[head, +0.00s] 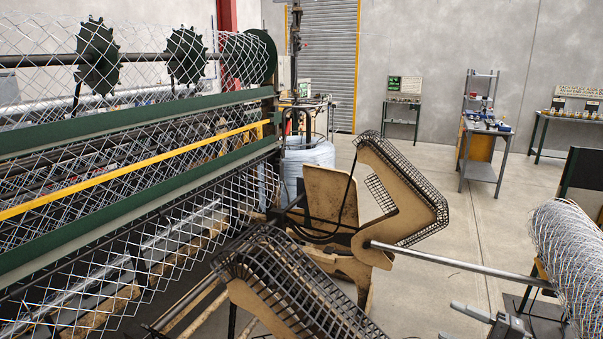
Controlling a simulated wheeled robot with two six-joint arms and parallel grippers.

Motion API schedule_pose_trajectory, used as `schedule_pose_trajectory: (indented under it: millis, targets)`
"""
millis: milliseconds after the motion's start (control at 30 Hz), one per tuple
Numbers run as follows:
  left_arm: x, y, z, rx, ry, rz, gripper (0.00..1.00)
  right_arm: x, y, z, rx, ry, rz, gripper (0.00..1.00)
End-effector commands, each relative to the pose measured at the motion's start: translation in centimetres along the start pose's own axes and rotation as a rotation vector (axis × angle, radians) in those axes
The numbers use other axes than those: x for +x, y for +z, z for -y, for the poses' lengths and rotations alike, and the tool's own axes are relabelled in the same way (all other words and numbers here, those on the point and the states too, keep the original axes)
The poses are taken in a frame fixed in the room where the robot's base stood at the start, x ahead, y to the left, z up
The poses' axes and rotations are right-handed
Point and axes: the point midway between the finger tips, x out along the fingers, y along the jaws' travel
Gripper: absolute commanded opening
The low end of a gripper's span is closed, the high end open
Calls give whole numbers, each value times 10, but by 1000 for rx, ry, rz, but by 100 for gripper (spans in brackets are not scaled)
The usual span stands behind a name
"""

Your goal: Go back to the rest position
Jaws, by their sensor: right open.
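My right gripper (459,323) shows at the bottom edge, right of the middle. Its two light grey fingers are apart, with bare floor visible between them, and it holds nothing that I can see. Its dark body is partly cut off by the picture's lower edge. My left gripper is not in view.
A green weaving machine (150,131) with chain-link mesh fills the left. Tan mesh-covered guards (420,205) stand in the middle. A steel bar (455,260) runs to a mesh roll (572,250) at right, near my right gripper. Concrete floor (440,180) is open behind; workbenches (482,150) stand farther back.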

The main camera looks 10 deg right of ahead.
Motion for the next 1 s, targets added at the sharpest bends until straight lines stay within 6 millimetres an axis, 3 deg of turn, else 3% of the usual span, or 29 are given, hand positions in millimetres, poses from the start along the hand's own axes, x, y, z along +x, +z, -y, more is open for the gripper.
schedule_pose_trajectory:
  millis: [267,567,767,1000]
  targets:
    - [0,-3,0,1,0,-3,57,0,6,17,219,241,375,57]
    - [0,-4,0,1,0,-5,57,-39,2,65,535,355,820,57]
    - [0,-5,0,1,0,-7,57,-75,-23,114,779,334,1113,57]
    - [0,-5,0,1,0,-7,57,-115,-85,173,1079,205,1422,57]
